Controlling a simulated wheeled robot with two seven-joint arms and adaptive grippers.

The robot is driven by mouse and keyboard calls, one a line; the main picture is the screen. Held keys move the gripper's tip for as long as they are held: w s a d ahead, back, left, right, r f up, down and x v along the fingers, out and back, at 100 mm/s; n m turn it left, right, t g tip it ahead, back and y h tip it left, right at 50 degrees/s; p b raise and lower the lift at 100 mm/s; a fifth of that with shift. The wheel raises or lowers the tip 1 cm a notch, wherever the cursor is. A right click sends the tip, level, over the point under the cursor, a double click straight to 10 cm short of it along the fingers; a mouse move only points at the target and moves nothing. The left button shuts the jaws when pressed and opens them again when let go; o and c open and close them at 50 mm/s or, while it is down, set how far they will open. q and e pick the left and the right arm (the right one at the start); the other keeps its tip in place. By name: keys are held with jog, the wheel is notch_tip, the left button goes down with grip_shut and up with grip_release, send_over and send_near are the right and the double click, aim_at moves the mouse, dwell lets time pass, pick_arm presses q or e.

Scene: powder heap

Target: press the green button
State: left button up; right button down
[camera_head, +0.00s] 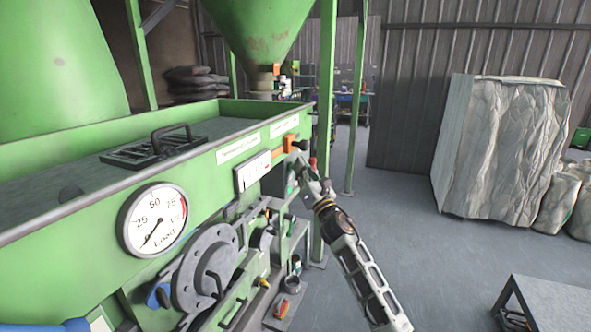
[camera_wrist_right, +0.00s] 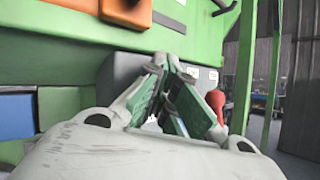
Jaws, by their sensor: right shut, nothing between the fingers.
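In the head view my right gripper (camera_head: 304,172) is at the right end of the green machine's front, close against a grey box. In the right wrist view its fingers (camera_wrist_right: 168,62) are shut with nothing between them, and their tips are in front of the grey box (camera_wrist_right: 118,72). A red knob (camera_wrist_right: 216,102) shows just right of the fingers; it also shows in the head view (camera_head: 312,163). I cannot make out the green button; the fingers may hide it. Whether the tips touch the box I cannot tell. My left gripper is not in view.
The green machine (camera_head: 90,225) fills the left, with a load gauge (camera_head: 155,220) and an orange part (camera_head: 290,143) above the grey box. A green post (camera_head: 327,90) stands behind my gripper. The floor right of it is clear up to a wrapped stack (camera_head: 500,150).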

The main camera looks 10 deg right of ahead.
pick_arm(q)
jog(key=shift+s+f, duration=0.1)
pick_arm(e)
jog(key=shift+a, duration=0.15)
dwell(0.4)
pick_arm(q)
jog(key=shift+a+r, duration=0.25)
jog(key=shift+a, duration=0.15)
pick_arm(e)
jog(key=shift+s+d, duration=0.35)
jog(key=shift+d, duration=0.2)
jog(key=shift+s+d, duration=0.35)
jog(key=shift+d, duration=0.2)
